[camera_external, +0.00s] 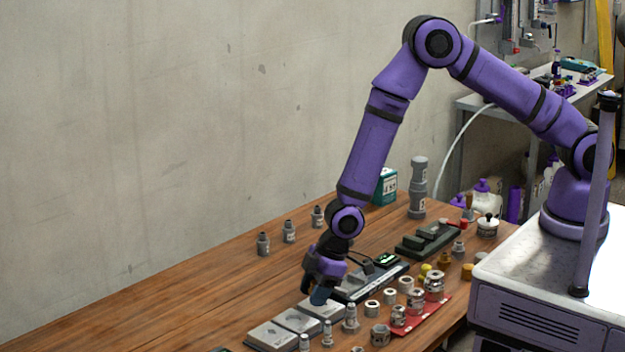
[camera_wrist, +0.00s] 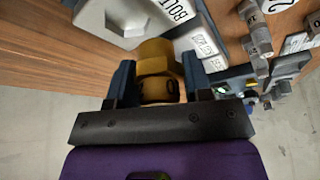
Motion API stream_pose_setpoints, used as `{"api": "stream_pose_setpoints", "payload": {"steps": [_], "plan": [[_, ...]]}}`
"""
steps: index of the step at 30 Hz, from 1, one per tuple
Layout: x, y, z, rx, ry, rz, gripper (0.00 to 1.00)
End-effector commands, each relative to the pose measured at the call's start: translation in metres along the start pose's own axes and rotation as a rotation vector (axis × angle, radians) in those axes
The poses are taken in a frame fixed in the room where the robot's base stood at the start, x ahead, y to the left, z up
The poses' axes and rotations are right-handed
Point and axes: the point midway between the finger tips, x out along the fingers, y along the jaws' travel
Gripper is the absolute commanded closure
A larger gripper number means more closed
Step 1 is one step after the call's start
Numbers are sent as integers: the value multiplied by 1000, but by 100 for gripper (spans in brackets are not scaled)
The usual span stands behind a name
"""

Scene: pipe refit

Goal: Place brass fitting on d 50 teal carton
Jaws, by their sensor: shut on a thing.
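A brass fitting (camera_wrist: 158,68) is between the two fingers of my gripper (camera_wrist: 160,85) in the wrist view. It has a wider top and a narrower lower part with dark marks. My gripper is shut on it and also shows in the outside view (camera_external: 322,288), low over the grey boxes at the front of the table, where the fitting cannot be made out. A teal carton (camera_external: 388,184) stands at the back of the wooden table, partly behind my arm and well apart from my gripper. Its label is too small to read.
Grey boxes (camera_external: 298,320) lie under and beside my gripper. A grey pipe piece (camera_external: 418,186) stands upright right of the carton. Several grey fittings (camera_external: 289,232) stand near the wall. Bare table lies at left (camera_external: 190,290).

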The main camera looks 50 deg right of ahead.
Motion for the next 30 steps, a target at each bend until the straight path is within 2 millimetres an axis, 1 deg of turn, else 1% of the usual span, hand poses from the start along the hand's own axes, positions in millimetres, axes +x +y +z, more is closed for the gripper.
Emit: {"api": "stream_pose_setpoints", "payload": {"steps": [3,5,8,11,12,14,15,17,18,20,21,23,24,26,27,29,30], "plan": [[0,1,0,2,1,1,80],[-1,5,0,9,1,5,80],[-6,24,1,39,1,19,80],[-14,56,4,97,-2,45,80],[-18,73,7,125,-3,59,80],[-25,99,11,172,-4,80,80],[-30,116,15,206,-5,94,80],[-39,142,21,254,-7,114,80],[-44,160,26,287,-8,129,80],[-53,185,35,337,-10,150,80],[-60,202,41,370,-12,163,80],[-70,226,50,418,-12,184,80],[-77,242,57,450,-12,198,80],[-87,266,68,499,-13,219,80],[-94,281,76,531,-14,232,80],[-106,304,88,580,-14,252,80],[-114,318,97,613,-14,266,80]]}}
